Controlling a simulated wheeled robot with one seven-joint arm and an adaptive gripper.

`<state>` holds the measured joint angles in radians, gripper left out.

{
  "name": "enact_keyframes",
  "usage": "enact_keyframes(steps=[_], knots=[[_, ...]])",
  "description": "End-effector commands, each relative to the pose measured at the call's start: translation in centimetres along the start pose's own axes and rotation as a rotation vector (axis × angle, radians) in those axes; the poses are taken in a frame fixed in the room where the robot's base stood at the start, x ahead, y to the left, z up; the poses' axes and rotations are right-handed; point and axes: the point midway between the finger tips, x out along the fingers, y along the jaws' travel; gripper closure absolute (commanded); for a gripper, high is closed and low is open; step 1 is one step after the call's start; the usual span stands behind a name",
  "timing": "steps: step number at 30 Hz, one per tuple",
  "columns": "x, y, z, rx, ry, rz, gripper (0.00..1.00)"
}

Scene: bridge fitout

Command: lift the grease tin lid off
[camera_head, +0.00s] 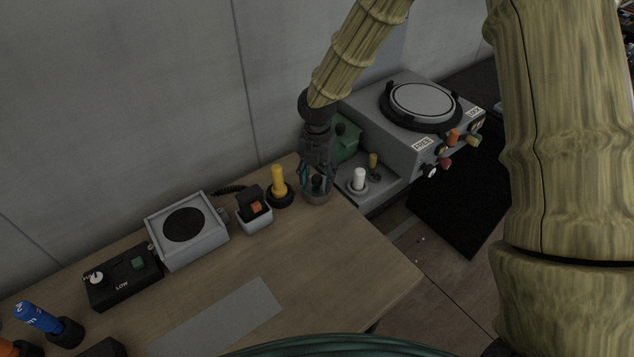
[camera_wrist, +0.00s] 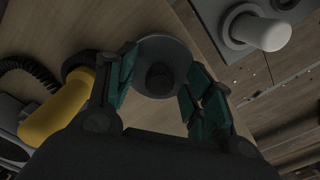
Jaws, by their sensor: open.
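The grease tin (camera_head: 318,196) is a small grey round tin near the right end of the wooden desk. Its lid (camera_wrist: 175,53) has a dark round knob (camera_wrist: 160,76) in the middle. My gripper (camera_head: 317,178) points down over the tin. In the wrist view my gripper (camera_wrist: 157,85) has its two teal-padded fingers apart, one on each side of the knob. I cannot tell whether the fingers touch the lid. The tin's body is mostly hidden beneath the lid in the wrist view.
A yellow handle (camera_head: 278,181) stands close left of the tin. A white-knobbed lever (camera_head: 358,179) is close right on a grey console (camera_head: 410,125).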

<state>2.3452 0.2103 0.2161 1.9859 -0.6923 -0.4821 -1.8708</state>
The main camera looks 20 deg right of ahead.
Motion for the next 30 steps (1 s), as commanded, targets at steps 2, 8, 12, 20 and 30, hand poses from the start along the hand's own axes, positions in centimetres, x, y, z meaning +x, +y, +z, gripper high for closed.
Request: enact_keyframes(steps=[2, 8, 12, 20, 30], knots=[[0.36, -0.01, -0.01, 0.0, 0.0, -0.001, 0.48], [0.52, 0.0, 0.01, 0.0, -0.001, 0.0, 0.48], [0.51, -0.01, 0.0, 0.0, 0.0, 0.0, 0.61], [0.5, -0.01, 0.0, 0.0, 0.0, 0.0, 0.98], [0.13, 0.0, 0.02, 0.001, 0.0, 0.001, 0.98]])
